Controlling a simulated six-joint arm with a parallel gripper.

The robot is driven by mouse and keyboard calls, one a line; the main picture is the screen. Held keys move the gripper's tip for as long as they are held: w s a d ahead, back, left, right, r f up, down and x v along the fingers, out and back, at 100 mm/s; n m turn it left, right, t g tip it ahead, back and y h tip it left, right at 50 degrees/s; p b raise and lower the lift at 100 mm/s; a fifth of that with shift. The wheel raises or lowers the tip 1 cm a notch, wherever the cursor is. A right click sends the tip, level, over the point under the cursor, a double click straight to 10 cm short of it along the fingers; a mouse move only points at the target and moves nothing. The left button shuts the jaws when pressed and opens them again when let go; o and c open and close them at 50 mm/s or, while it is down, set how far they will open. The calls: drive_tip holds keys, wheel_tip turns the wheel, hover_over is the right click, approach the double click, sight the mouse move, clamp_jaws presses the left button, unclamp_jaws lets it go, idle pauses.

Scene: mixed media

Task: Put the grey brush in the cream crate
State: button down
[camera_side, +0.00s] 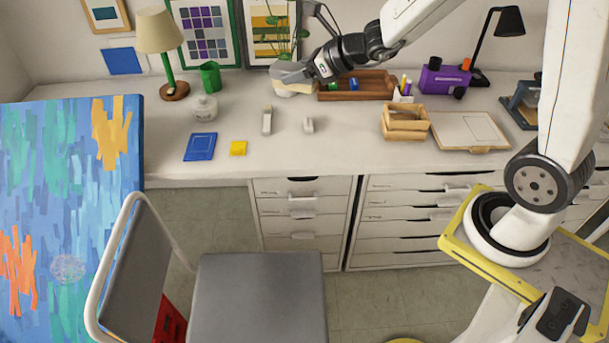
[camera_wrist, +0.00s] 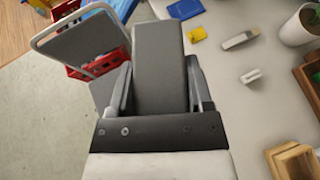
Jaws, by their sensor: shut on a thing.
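The grey brush, a plain grey block (camera_side: 288,72), is held in my gripper (camera_side: 318,69) above the back of the desk, in front of the pale plant pot. In the wrist view the brush (camera_wrist: 160,65) sits between my two fingers, which are shut on its sides, and it sticks out past them. The cream crate (camera_side: 404,135) is a small slatted light-wood box on the desk, to the right of and nearer than my gripper. A corner of it shows in the wrist view (camera_wrist: 293,165). Its inside is mostly hidden.
A brown wooden tray (camera_side: 372,94) lies just right of my gripper. Two small pale items (camera_side: 267,121) (camera_side: 308,125) lie on the clear middle desk.

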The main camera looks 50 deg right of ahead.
drive_tip(key=shift+s+r+m+h, duration=0.25)
drive_tip(key=shift+r+m+h, duration=0.4)
drive_tip(key=shift+r, duration=0.25)
drive_tip(key=shift+f, duration=0.1)
idle(0.7)
drive_tip(key=shift+w+d+f, duration=0.3)
drive_tip(key=shift+d+f, duration=0.1)
drive_tip(key=shift+f, duration=0.25)
drive_tip(key=d+f, duration=0.5)
drive_tip(key=f, duration=0.5)
drive_tip(key=d+f+n+y, duration=0.1)
drive_tip(key=d+f, duration=0.4)
drive_tip(key=f, duration=0.6)
drive_tip(key=shift+w+d+f, duration=0.2)
drive_tip(key=shift+w+f, duration=0.05)
